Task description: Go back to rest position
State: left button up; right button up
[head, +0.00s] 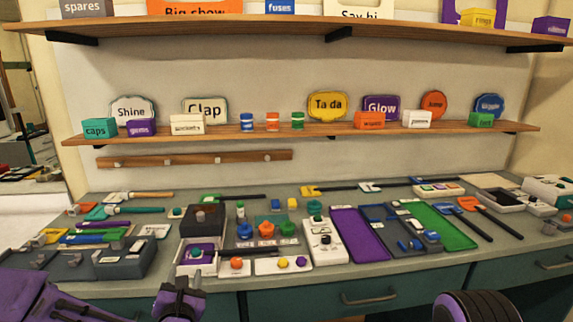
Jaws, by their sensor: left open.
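My left gripper (182,284) is at the bottom of the head view, left of centre, with my purple forearm coming in from the lower left. It is open, and no object shows between its fingers. It is in front of the counter's front edge, just below the white drawer box (186,262) in the picture. My right gripper is not in view. A dark ribbed round part of mine shows at the bottom right.
The grey-green counter (345,276) is crowded with tools, a purple tray (358,236), a green tray (440,227) and a dark grey box (118,262) near its front. Two wooden shelves (330,127) with signs and small boxes hang above. Drawers with handles (367,299) are below.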

pick_arm(q)
jog(key=s+f+m+g+h, duration=0.1)
jog(key=s+f+m+g, duration=0.3)
jog(key=s+f+m, duration=0.55)
jog(key=s+f+m+g+h, duration=0.1)
jog(key=s+f+m+g, duration=0.4)
jog(key=f+m, duration=0.65)
jog(key=s+a+f+m+g, duration=0.1)
jog(key=s+a+f+m, duration=0.1)
jog(key=s, duration=0.5)
jog(key=s+a+f+m+g+y, duration=0.1)
jog(key=s+a+f+m+g, duration=0.1)
jog(key=s+f, duration=0.3)
jog(key=s+a+f+m+g, duration=0.1)
jog(key=s+f, duration=0.3)
jog(key=s, duration=0.6)
jog(key=shift+a+m+g, duration=0.4)
jog(key=shift+a, duration=0.4)
